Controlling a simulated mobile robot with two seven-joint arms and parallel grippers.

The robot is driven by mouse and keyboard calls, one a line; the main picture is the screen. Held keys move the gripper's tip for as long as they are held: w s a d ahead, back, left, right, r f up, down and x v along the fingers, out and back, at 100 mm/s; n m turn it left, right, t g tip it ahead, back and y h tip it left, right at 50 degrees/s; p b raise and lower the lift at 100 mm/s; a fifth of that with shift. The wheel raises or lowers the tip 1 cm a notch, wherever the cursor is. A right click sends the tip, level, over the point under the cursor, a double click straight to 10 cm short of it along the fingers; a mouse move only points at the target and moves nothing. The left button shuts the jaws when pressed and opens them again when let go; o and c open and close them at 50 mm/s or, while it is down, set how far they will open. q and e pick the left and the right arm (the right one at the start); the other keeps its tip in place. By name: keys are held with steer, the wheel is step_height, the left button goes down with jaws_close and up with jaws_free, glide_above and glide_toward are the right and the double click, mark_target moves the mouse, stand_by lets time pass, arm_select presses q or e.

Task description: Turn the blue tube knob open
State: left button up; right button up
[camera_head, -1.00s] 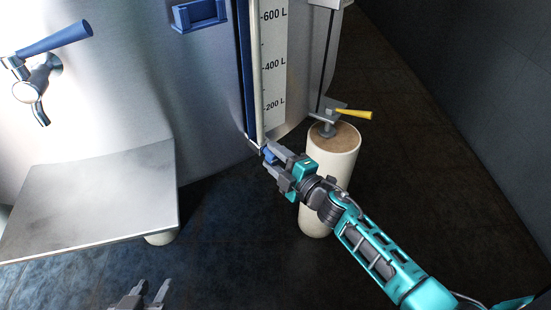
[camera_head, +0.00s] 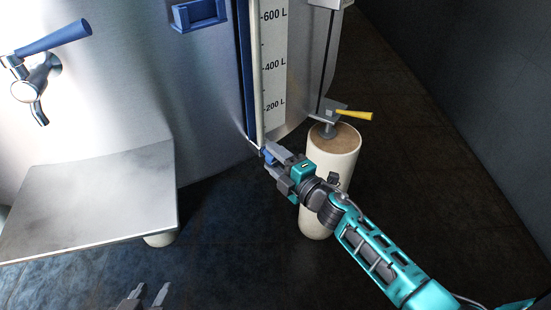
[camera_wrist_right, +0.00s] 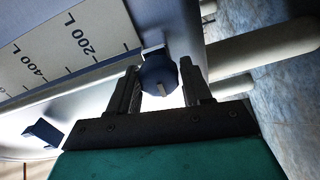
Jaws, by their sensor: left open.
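The blue tube knob (camera_wrist_right: 158,74) is at the lower end of the pale gauge tube (camera_head: 257,95) on the tank. In the right wrist view it sits between the two fingers of my right gripper (camera_wrist_right: 160,84), close to both. I cannot tell whether they press on it. In the head view, my right gripper (camera_head: 268,157) is at the foot of the tube and largely hides the knob. My left gripper (camera_head: 148,297) is open and empty at the bottom edge, far from the knob.
The scale strip (camera_head: 274,60) runs beside the tube. A cream tank leg (camera_head: 335,155) stands just behind my right wrist, with a yellow-handled valve (camera_head: 350,114) above it. A metal platform (camera_head: 95,200) and a blue-handled tap (camera_head: 38,85) are at the left.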

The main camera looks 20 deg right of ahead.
arm_select(q)
steer(key=shift+d, duration=0.1)
arm_select(e)
steer(key=o, duration=0.3)
arm_select(q)
steer(key=shift+r+p, duration=0.75)
steer(key=shift+r, duration=0.05)
arm_select(e)
steer(key=v, duration=1.3)
arm_select(q)
steer(key=shift+w, duration=0.1)
